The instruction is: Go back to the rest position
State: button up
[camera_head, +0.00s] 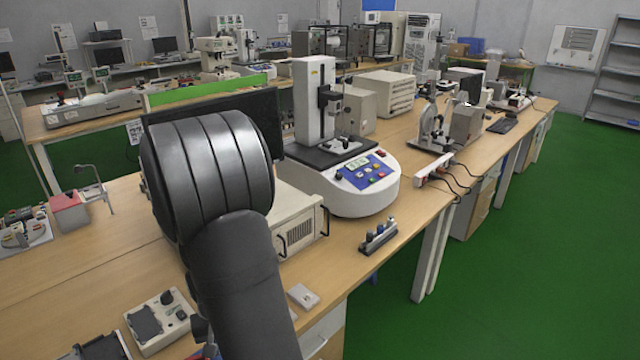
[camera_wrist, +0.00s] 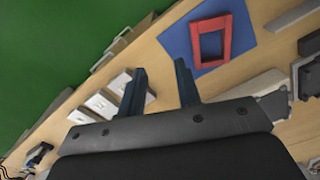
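My gripper (camera_wrist: 160,76) shows in the wrist view with its two dark fingers spread apart. Nothing is between the fingers, and they point over the wooden bench top. In the head view my dark arm fills the front left and middle, and I cannot make out the gripper's fingers there. A red rectangular frame (camera_wrist: 197,45) lies on a blue sheet (camera_wrist: 178,42) beyond the right finger, apart from it. Small white boxes (camera_wrist: 100,105) stand in a row by the left finger.
A white testing machine (camera_head: 345,190) with a blue panel stands on the bench (camera_head: 400,240) right of my arm. A small dark rack (camera_head: 378,236) sits near the bench's right edge. A white control box (camera_head: 160,320) is at front left. Green floor (camera_head: 500,280) lies open at right.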

jog(key=d+r, duration=0.4)
jog(key=d, duration=0.2)
jog(key=w+a+r+n+h, duration=0.1)
jog(key=w+a+n, duration=0.4)
jog(key=a, duration=1.2)
jog(key=a+f+t, duration=0.1)
jog(key=a, duration=1.3)
jog(key=shift+w+a+f+m, duration=0.3)
jog(key=shift+a+f, duration=0.1)
jog(key=shift+d+r, duration=0.1)
jog(key=d+r+m, duration=0.1)
jog(key=d+m, duration=0.1)
jog(key=d, duration=1.8)
jog(key=shift+w+r+g, duration=0.15)
jog(key=shift+w+g, duration=0.1)
jog(key=shift+g, duration=0.05)
